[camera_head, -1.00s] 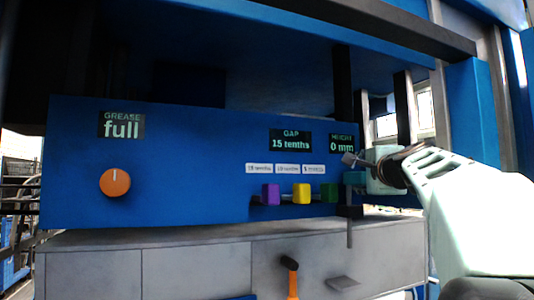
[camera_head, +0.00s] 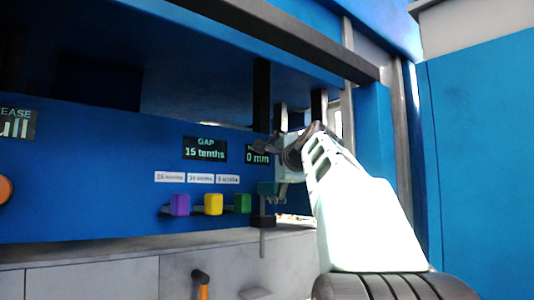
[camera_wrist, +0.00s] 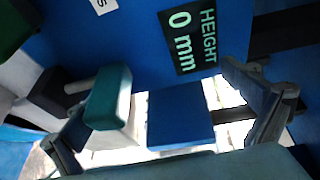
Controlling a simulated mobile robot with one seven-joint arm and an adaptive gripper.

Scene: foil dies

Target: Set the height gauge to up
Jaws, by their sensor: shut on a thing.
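The height readout (camera_head: 257,158) shows 0 mm on the blue machine front, and it also shows in the wrist view (camera_wrist: 187,40). A teal block (camera_head: 266,188) on a dark rod sits just below it, at the panel's right end. In the wrist view the teal block (camera_wrist: 110,98) lies by the left finger. My gripper (camera_head: 272,166) is at this block, coming in from the right. It is shut on the block, though its fingers (camera_wrist: 165,118) stand wide and contact at the right finger is not clear. The head view partly hides the fingertips.
Purple (camera_head: 180,204), yellow (camera_head: 213,204) and green (camera_head: 242,203) blocks stick out left of the teal block. The gap readout (camera_head: 205,149) shows 15 tenths. An orange handle with a dark top (camera_head: 201,281) stands below. A blue wall (camera_head: 480,160) is at right.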

